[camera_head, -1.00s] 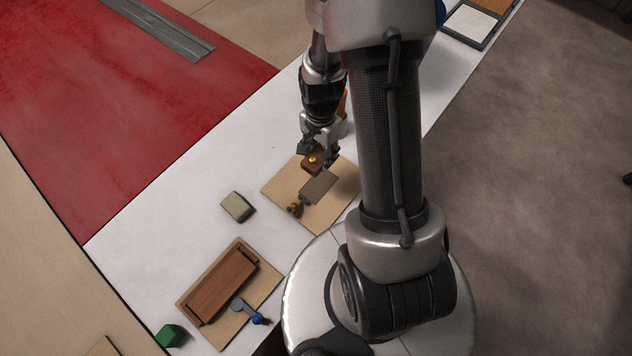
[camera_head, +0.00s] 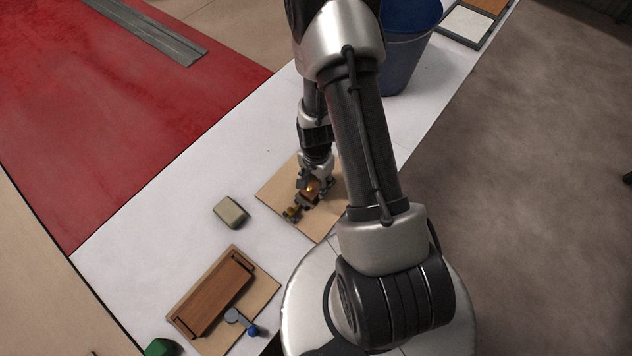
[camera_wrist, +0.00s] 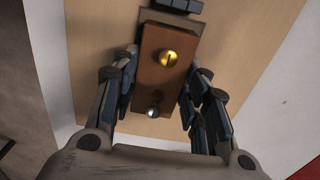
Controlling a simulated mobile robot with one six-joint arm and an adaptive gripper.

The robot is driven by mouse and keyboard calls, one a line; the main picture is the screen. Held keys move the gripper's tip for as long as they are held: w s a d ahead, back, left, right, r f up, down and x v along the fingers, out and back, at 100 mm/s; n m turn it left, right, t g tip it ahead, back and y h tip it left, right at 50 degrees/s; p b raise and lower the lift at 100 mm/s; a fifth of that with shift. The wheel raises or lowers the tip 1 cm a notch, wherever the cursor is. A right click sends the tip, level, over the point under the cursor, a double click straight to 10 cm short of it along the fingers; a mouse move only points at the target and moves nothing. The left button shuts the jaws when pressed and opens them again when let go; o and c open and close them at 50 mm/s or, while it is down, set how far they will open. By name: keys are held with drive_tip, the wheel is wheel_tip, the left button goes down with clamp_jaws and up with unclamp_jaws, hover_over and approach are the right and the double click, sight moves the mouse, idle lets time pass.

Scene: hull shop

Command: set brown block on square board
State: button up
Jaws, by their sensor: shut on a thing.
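The brown block (camera_wrist: 152,84), with a round gold knob and a small silver one on its face, is between the fingers of my gripper (camera_wrist: 160,66) in the wrist view. My gripper is shut on it. In the head view my gripper (camera_head: 315,182) holds the brown block (camera_head: 306,196) over the tan square board (camera_head: 277,195), which also shows in the wrist view (camera_wrist: 228,62). A greyish-brown flat patch shows past the block's far end and right edge. I cannot tell whether the block touches what is under it. My gripper and arm hide part of the board.
A small gold-and-dark fitting (camera_head: 292,212) sits at the board's near part. A beige block (camera_head: 230,212) lies to the left. A brown tray (camera_head: 214,295) on another board, a green block (camera_head: 161,347) and a blue bucket (camera_head: 408,50) stand on the white bench (camera_head: 180,205).

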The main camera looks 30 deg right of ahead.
drive_tip(key=shift+f, duration=0.1)
drive_tip(key=o, duration=1.1)
wheel_tip(320, 180, up, 12)
drive_tip(key=p, duration=0.4)
wheel_tip(320, 180, up, 12)
drive_tip(key=n+t, duration=0.1)
drive_tip(key=n, duration=0.2)
hover_over(316, 183)
drive_tip(key=w+a, duration=0.1)
drive_tip(key=a, duration=0.2)
wheel_tip(316, 183, up, 7)
drive_tip(key=s+a+n+t, duration=0.1)
drive_tip(key=s+a+n, duration=0.1)
drive_tip(key=n, duration=0.1)
drive_tip(key=s+a+r+n+t, duration=0.1)
drive_tip(key=s+a+r+n, duration=0.1)
drive_tip(key=s+r+n, duration=0.2)
drive_tip(key=s+a+r+n+t, duration=0.1)
drive_tip(key=s+a+r+n, duration=0.2)
drive_tip(key=s+r, duration=0.5)
drive_tip(key=shift+s+a+r+n+t, duration=0.3)
drive_tip(key=shift+s+a+r+n, duration=0.05)
drive_tip(key=shift+r+n, duration=0.15)
